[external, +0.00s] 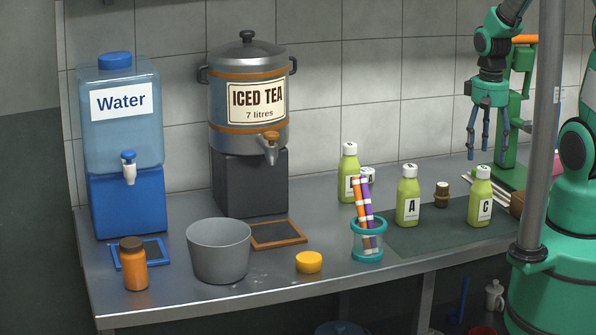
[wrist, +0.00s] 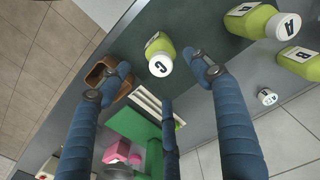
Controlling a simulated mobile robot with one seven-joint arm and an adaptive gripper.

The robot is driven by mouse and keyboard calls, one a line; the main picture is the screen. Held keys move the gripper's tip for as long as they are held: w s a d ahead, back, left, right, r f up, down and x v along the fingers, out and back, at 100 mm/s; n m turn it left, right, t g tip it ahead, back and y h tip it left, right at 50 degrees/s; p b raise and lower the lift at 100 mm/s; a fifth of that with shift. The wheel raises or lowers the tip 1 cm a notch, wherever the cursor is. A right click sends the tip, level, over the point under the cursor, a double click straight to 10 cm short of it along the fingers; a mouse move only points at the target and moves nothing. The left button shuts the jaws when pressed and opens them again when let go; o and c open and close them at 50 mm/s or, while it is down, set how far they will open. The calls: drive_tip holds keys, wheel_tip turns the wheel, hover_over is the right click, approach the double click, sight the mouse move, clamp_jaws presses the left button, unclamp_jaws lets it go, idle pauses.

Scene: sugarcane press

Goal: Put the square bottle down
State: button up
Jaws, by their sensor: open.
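My gripper (external: 477,151) is open and empty, with its fingers pointing down above the counter. The green bottle C (external: 480,198), square-shouldered with a white cap, stands upright on the dark mat below the fingers. In the wrist view, bottle C (wrist: 161,60) shows between the spread blue fingers (wrist: 162,78), apart from them. Similar bottle A (external: 408,197) stands on the mat to the left.
A wooden box (external: 517,203), pale strips (external: 486,187) and the green press (external: 512,172) are close to bottle C. A small brown jar (external: 442,194) stands between A and C. A marker cup (external: 368,240), yellow lid (external: 309,262) and grey bucket (external: 219,252) stand left.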

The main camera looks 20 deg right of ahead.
idle(0.6)
drive_tip(key=shift+w+r, duration=0.1)
drive_tip(key=shift+r, duration=0.25)
drive_tip(key=s+d+r+t, duration=0.1)
drive_tip(key=s+r, duration=0.3)
drive_tip(key=r, duration=0.9)
drive_tip(key=s+d+r+t, duration=0.1)
drive_tip(key=s+r+t, duration=0.3)
drive_tip(key=r, duration=1)
drive_tip(key=shift+s+d+t, duration=0.3)
drive_tip(key=shift+s+d, duration=0.1)
drive_tip(key=shift+s, duration=0.1)
